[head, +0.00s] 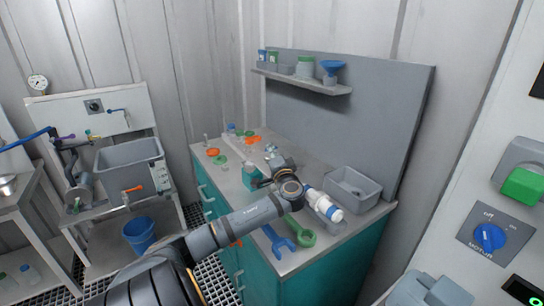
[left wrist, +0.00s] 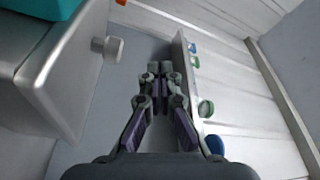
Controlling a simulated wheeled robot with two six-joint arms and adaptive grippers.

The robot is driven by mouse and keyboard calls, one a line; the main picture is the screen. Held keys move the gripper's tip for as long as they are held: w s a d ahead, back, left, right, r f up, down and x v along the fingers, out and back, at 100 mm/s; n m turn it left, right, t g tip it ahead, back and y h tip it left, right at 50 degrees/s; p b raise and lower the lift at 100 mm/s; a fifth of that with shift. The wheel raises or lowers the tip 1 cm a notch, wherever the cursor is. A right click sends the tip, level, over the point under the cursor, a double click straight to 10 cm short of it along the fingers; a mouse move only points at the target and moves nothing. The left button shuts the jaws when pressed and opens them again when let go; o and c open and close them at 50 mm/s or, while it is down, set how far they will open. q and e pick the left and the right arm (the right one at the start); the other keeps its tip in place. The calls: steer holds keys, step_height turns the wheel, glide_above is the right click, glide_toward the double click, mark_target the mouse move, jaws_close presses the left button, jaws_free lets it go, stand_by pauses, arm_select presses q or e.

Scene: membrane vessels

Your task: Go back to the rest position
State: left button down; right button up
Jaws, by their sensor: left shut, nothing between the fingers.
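My left arm reaches in from the bottom of the head view over the teal bench (head: 318,262). Its gripper (head: 271,150) is above the grey worktop, small and partly hidden by my own wrist. In the left wrist view, the left gripper (left wrist: 160,68) has its two fingertips together with nothing between them. The right gripper is in neither view.
A white bottle with blue bands (head: 324,203), a grey bin (head: 352,187), and green (head: 300,232) and blue (head: 278,240) wrenches lie close to my forearm. A sink (head: 130,158) stands left.

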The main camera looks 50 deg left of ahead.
arm_select(q)
step_height(320, 180, up, 7)
steer(key=shift+d+f, duration=0.2)
steer(key=shift+w, duration=0.1)
